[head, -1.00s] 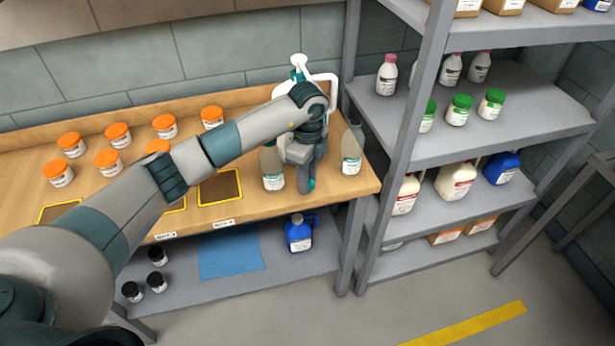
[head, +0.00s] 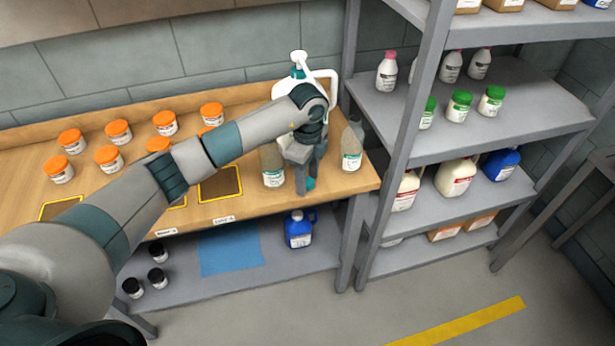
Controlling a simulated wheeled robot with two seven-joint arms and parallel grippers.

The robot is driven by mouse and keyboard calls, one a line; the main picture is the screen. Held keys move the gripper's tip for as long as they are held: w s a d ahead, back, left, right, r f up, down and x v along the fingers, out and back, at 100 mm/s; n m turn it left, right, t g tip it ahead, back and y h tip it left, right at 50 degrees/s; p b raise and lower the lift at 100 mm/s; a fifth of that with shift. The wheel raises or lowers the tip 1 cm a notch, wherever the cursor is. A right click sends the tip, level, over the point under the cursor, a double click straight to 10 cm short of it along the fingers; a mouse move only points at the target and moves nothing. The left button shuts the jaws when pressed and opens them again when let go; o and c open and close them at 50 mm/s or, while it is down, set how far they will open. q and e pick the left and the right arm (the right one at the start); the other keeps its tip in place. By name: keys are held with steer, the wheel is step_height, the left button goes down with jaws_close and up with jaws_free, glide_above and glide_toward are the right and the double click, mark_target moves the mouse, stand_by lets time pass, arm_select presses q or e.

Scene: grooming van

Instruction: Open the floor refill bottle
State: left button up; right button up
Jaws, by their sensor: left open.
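Two translucent bottles with white-and-teal labels stand upright on the wooden bench, a left one (head: 273,168) and a right one (head: 351,150). I cannot read which is the floor refill bottle. My left gripper (head: 309,178) points down between them, open, with its fingers just above the bench. A small teal piece (head: 310,183), perhaps a cap, shows by the fingertips; I cannot tell whether it touches them. The left bottle's top is partly hidden by my arm. My right gripper is not in view.
A white jug (head: 327,88) stands behind my wrist. Several orange-lidded jars (head: 118,132) stand at the left. A blue jug (head: 299,232) sits on the shelf below. A grey shelving unit (head: 395,190) with bottles rises close on the right.

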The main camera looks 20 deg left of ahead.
mark_target(308, 181)
arm_select(q)
steer(key=shift+r+b, duration=0.3)
steer(key=shift+r, duration=0.3)
step_height(308, 181, up, 6)
steer(key=shift+f+b, duration=0.25)
steer(key=shift+b, duration=0.75)
steer(key=shift+r, duration=0.5)
